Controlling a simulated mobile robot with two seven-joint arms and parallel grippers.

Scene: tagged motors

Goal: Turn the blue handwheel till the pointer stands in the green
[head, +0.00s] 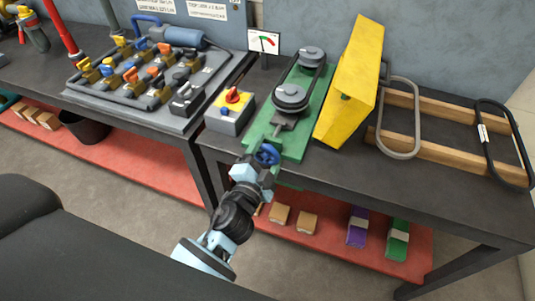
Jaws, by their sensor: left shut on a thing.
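The blue handwheel (269,153) is at the front end of the green base plate (262,131), which carries two dark pulleys. My left gripper (264,162) is shut on the handwheel and hides part of it. The gauge (264,41) is a small white plate behind the base, with green and red marks; its pointer is too small to read for certain. My right gripper is not in view.
A yellow guard (352,80) stands close to the right of the pulleys. A switch box (230,111) with a red knob is on the left. Farther right, a grey belt (401,118) and a black belt (505,145) are on wooden rails.

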